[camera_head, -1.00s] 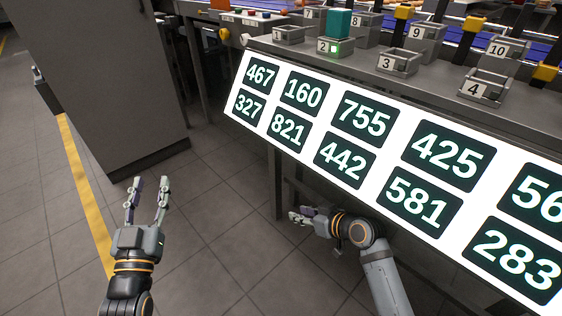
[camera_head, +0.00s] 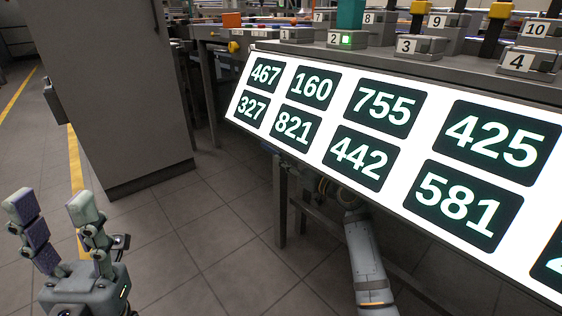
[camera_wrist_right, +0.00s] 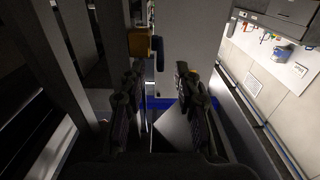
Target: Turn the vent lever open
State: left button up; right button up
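My left gripper (camera_head: 51,207) is at the lower left of the head view, fingers pointing up and apart, with nothing between them. My right arm reaches under the number panel in the head view, and its gripper is hidden there. In the right wrist view my right gripper (camera_wrist_right: 158,82) has its two fingers apart with nothing clearly between them. I cannot tell whether this is the vent lever; no other part is clearly a lever.
A bright number panel (camera_head: 331,111) slopes along the front of the workbench. Numbered holders, such as holder 3 (camera_head: 420,47), stand on top. A tall grey cabinet (camera_head: 118,90) stands at the left. Open tiled floor (camera_head: 190,225) lies between cabinet and bench.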

aim_at(281, 155)
jog(key=shift+b+x, duration=0.35)
jog(key=shift+x, duration=1.3)
grip_shut()
